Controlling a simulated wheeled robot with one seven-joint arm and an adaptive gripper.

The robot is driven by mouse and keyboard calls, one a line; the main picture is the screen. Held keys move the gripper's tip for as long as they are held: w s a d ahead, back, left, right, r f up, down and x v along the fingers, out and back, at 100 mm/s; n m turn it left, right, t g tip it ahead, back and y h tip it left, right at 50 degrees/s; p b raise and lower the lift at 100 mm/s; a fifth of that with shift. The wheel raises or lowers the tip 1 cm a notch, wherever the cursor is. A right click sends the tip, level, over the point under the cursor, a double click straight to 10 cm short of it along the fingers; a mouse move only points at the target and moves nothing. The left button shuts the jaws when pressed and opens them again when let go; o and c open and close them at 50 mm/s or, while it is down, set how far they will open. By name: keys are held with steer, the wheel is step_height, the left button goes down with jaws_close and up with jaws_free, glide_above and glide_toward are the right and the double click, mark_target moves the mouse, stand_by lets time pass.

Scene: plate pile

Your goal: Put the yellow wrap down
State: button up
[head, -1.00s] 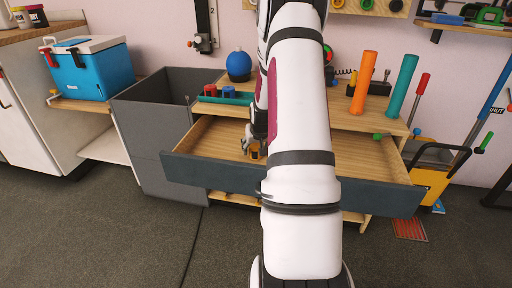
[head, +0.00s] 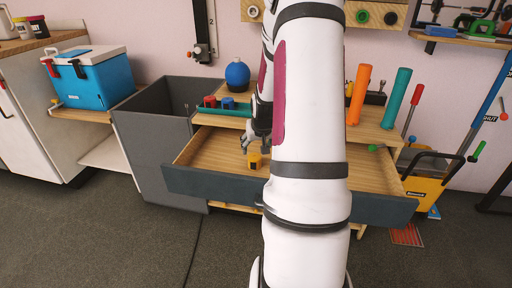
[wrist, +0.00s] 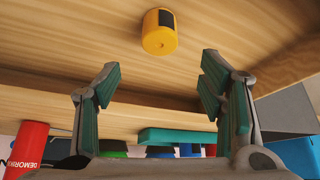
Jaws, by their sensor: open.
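The yellow wrap (head: 254,160), a short cylinder with a dark patch, stands on the wooden floor of the open drawer (head: 215,155). It also shows in the wrist view (wrist: 157,38), top centre, against the wood and beyond the fingertips. My gripper (head: 258,146) is just above the wrap in the head view, apart from it. In the wrist view my gripper (wrist: 159,76) has its two fingers spread wide with nothing between them. My arm hides the middle of the drawer in the head view.
A green tray (head: 222,110) with red and blue items sits on the worktop behind the drawer. Orange (head: 359,95) and teal (head: 396,98) cylinders stand at the right. A grey bin (head: 150,140) is left of the drawer. The drawer floor around the wrap is clear.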

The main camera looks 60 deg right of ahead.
steer(key=s+a+r+n+g+y, duration=0.1)
steer(key=a+r, duration=0.4)
steer(key=a, duration=0.4)
steer(key=s+a+r+n+y, duration=0.1)
steer(key=s+a+r+n, duration=0.1)
steer(key=a+r, duration=0.6)
steer(key=s+a+r+n+g, duration=0.1)
steer(key=a+r, duration=0.2)
steer(key=a, duration=0.8)
steer(key=s+a+r+n+g+y, duration=0.1)
steer(key=s+a+r+n, duration=0.1)
steer(key=s+a, duration=0.5)
steer(key=s+a+r+n+g+y, duration=0.1)
steer(key=s+a, duration=0.6)
steer(key=s, duration=0.7)
steer(key=shift+a+r+n, duration=0.35)
steer(key=shift+a+n, duration=0.05)
steer(key=shift+n, duration=0.4)
